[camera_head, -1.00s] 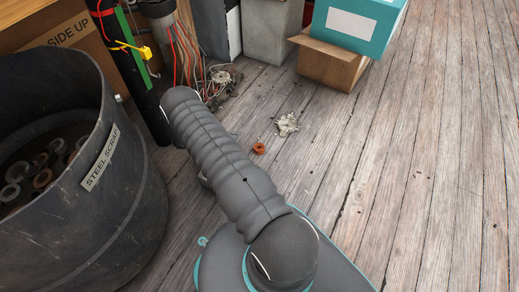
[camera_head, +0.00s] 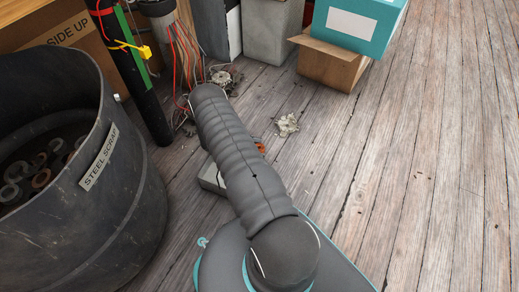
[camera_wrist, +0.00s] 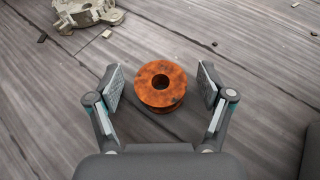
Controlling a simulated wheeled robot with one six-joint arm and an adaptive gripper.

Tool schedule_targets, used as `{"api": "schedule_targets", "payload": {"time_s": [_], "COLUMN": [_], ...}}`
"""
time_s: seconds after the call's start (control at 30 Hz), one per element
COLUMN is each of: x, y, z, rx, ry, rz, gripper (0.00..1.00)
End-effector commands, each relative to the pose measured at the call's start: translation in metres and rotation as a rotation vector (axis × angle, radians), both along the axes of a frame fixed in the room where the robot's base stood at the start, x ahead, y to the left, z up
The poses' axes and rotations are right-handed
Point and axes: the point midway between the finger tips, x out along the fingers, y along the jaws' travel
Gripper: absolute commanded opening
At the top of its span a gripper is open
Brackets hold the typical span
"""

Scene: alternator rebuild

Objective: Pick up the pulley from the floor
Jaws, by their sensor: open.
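The pulley (camera_wrist: 161,86) is a rusty orange-brown grooved disc with a dark centre hole. In the wrist view it lies on the plank floor between the two fingers. My gripper (camera_wrist: 161,84) is open, with one pad to the left and one to the right of the pulley, and a gap shows on each side. How far the fingertips are above the floor is hard to tell. In the head view only a small orange edge of the pulley (camera_head: 261,147) shows beside my arm. My gripper is hidden there behind the arm.
A pale metal bracket (camera_wrist: 86,12) lies beyond the pulley, and it also shows in the head view (camera_head: 287,124). A steel scrap bin (camera_head: 130,205) stands at left. Cables (camera_head: 190,60) hang behind the arm. Cardboard and teal boxes (camera_head: 330,66) stand at back. The floor at right is clear.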

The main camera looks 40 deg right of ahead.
Motion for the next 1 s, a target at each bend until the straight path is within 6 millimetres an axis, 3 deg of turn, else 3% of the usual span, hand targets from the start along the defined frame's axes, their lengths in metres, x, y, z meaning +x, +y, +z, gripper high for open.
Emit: {"api": "schedule_targets", "payload": {"time_s": [0.2, 0.27, 0.5, 0.77, 1.0], "x": [0.0, -0.001, 0.0, 0.0, 0.0], "y": [-0.001, -0.001, -0.001, -0.001, -0.001], "z": [0.0, 0.0, 0.0, 0.002, 0.034], "rx": [0.0, 0.0, 0.0, 0.0, -0.001], "ry": [0.0, 0.0, 0.0, 0.0, -0.002], "rz": [0.001, 0.001, 0.001, 0.001, 0.001], "gripper": [0.8, 0.68, 0.07, 0.06, 0.06]}}
